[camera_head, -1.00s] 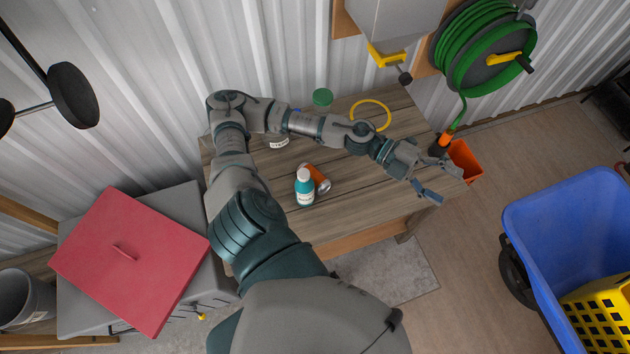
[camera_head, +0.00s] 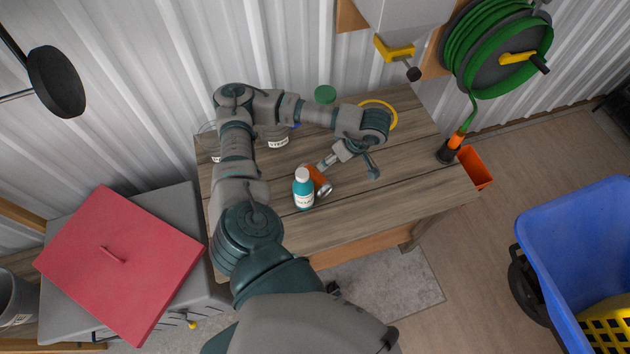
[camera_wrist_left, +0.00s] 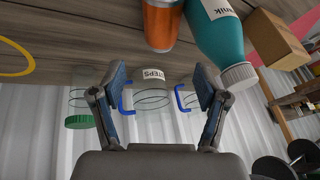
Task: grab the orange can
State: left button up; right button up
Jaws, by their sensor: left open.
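The orange can (camera_head: 320,178) stands or leans on the wooden table, right behind a teal bottle with a white cap (camera_head: 303,190); I cannot tell if they touch. The bottle hides part of the can in the head view. In the left wrist view the can (camera_wrist_left: 160,24) is at the top middle, with the bottle (camera_wrist_left: 222,38) to its right. My left gripper (camera_head: 348,168) is open and empty, close to the can on its right side in the head view. In the left wrist view its two fingers (camera_wrist_left: 160,84) are spread apart. My right gripper is not in view.
On the table (camera_head: 400,180), a labelled glass jar (camera_head: 278,135), a green lid (camera_head: 325,94) and a yellow ring (camera_head: 390,105) lie toward the wall. An orange bin (camera_head: 475,168) and a blue bin (camera_head: 575,235) are at right. The table's right part is clear.

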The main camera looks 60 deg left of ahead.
aim_at(315, 174)
pick_arm(q)
jog(key=x, duration=1.5)
jog(key=shift+r, duration=0.1)
jog(key=shift+s+f, duration=0.1)
jog(key=shift+f, duration=0.1)
jog(key=shift+a, duration=0.1)
jog(key=c, duration=0.4)
jog(key=shift+c, duration=0.4)
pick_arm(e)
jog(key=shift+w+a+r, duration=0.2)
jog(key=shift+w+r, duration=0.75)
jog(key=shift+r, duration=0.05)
